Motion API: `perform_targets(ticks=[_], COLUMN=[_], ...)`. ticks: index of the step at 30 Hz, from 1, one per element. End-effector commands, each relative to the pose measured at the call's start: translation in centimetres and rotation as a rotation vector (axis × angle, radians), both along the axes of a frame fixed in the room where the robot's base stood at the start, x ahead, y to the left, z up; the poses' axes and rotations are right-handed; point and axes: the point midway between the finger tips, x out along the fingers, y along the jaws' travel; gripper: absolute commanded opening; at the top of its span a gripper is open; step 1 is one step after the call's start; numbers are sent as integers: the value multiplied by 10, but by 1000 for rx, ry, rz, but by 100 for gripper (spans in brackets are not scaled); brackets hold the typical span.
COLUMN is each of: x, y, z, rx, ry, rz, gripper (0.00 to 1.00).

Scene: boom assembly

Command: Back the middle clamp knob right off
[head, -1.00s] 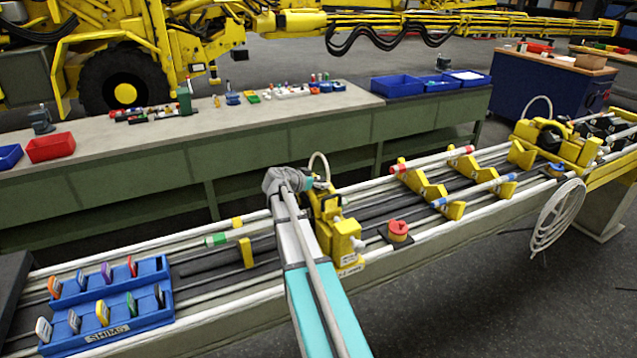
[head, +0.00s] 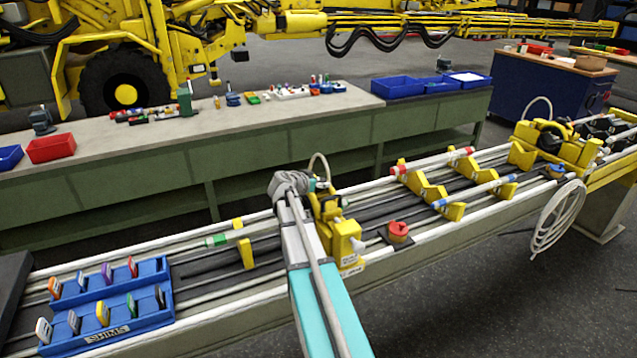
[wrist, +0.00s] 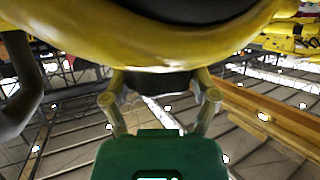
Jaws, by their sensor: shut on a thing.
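A yellow clamp unit (head: 342,238) stands on the rail bench in the middle of the head view, with a pale knob on its right side. The grey end of my arm reaches its upper left side, and my gripper's fingers are hidden there. In the wrist view my gripper (wrist: 160,98) has one finger on each side of a dark knob-like part (wrist: 158,82), shut on it, directly under a large curved yellow body (wrist: 150,52). The knob's thread and how far it is turned cannot be seen.
A blue shim tray (head: 110,318) lies at the left of the bench. A red round part (head: 397,230) sits right of the clamp unit. Yellow cradles (head: 428,190) hold rods further right. A coiled white hose (head: 556,218) hangs off the front edge. A long workbench (head: 250,150) stands behind.

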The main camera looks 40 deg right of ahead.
Motion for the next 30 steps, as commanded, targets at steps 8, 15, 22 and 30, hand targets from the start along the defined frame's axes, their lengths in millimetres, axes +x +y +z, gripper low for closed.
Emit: perform_targets(ticks=[8, 15, 22, 30], x=[-3, -2, 0, 0], y=[0, 0, 0, 0], z=[-1, -1, 0, 0], rx=[3, 3, -1, -1], ry=[-1, -1, 0, 1], rz=[160, 289, 327, 326], gripper=[29, 29, 29, 89])
